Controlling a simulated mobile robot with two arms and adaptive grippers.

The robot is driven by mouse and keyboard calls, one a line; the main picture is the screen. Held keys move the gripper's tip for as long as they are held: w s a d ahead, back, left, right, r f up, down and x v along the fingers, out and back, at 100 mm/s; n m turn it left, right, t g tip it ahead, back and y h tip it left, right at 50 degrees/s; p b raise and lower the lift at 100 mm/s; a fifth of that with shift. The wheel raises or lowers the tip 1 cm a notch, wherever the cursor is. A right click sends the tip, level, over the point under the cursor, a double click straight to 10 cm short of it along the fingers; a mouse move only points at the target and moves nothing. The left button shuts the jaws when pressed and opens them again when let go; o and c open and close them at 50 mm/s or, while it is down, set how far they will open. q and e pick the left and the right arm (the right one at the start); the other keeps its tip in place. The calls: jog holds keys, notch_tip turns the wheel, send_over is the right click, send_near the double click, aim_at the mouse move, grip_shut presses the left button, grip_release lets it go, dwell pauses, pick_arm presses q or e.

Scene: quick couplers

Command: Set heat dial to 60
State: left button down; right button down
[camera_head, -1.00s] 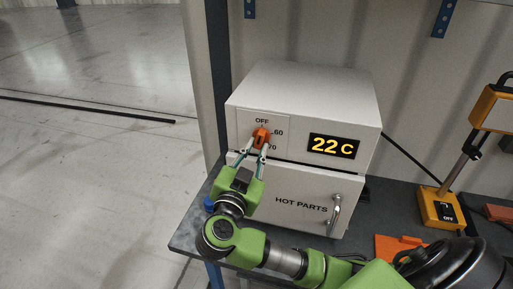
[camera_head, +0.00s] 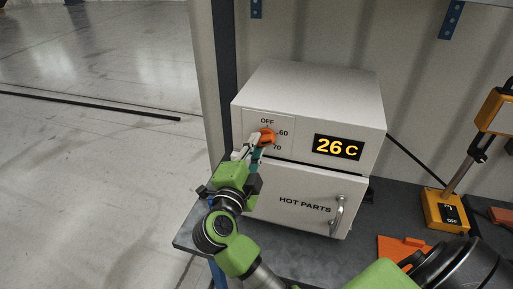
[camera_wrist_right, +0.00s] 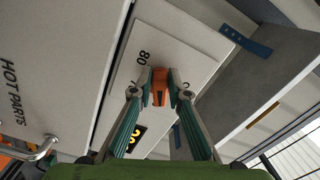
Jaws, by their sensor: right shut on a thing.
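The white heater box (camera_head: 320,95) has an orange heat dial (camera_head: 268,135) on its upper left panel. OFF is marked above the dial, with 60 and 70 to its right. The dial appears tilted toward the 60 side; its exact pointing is partly hidden by the fingers. The yellow display (camera_head: 338,147) reads 26 C. My right gripper (camera_head: 258,145) is shut on the dial from the lower left, its wrist twisted. In the right wrist view the two fingertips (camera_wrist_right: 158,82) stand on either side of the orange dial (camera_wrist_right: 159,92). My left gripper is not in view.
Below is a closed door marked HOT PARTS (camera_head: 300,190) with a metal handle (camera_head: 337,215). A yellow stand (camera_head: 445,210) with an OFF switch and an orange piece (camera_head: 402,247) are on the grey bench to the right. Open floor lies at the left.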

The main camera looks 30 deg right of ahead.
jog(key=shift+m, duration=0.6)
jog(key=c, duration=1.9)
grip_release()
jog(key=v, duration=0.7)
jog(key=shift+s+a, duration=0.2)
